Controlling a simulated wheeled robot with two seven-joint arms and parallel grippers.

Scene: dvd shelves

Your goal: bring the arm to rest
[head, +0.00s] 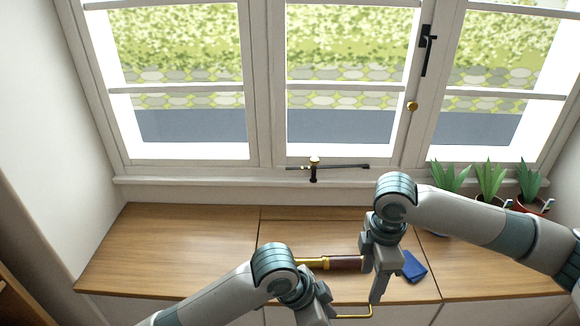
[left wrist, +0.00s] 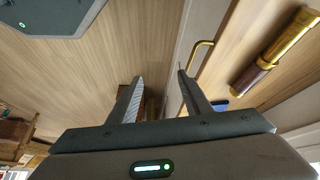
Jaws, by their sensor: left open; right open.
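My left gripper (left wrist: 160,78) is open, with nothing between its fingers in the left wrist view. In the head view my left arm comes in from the lower left, and its hand (head: 316,304) is at the bottom edge, in front of the wooden counter (head: 180,245); its fingertips are not clear there. My right arm reaches in from the right. My right gripper (head: 376,285) is open, points down over the counter's front part and appears empty. It partly hides the right end of a brass-and-brown spyglass (head: 340,263).
A blue item (head: 413,267) lies on the counter right of my right gripper. Several potted plants (head: 489,182) stand at the back right, below the windows. A brass handle (left wrist: 200,55) sticks out from the cabinet front. The counter's left part is clear.

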